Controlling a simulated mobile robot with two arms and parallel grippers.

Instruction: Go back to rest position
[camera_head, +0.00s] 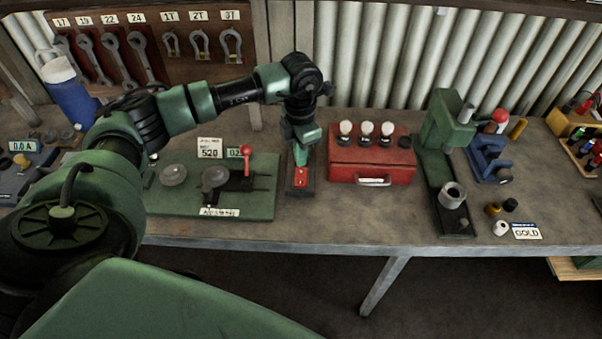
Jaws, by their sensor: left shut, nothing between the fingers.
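My left arm comes in from the left and reaches out over the workbench (330,228). Its wrist points down, and my left gripper (301,160) is shut and empty. It is just above or at a small dark block with a red top (301,178); I cannot tell whether they touch. The gripper is between a green board (260,204) on its left and a red box (371,163) on its right. My right gripper is not in view.
Several white-topped knobs stand on the red box. A green press-like device (443,125), a blue clamp (489,158) and a "GOLD" label (527,231) are to the right. A blue jug (70,98) stands at left. Spanners hang behind. The bench's front strip is mostly clear.

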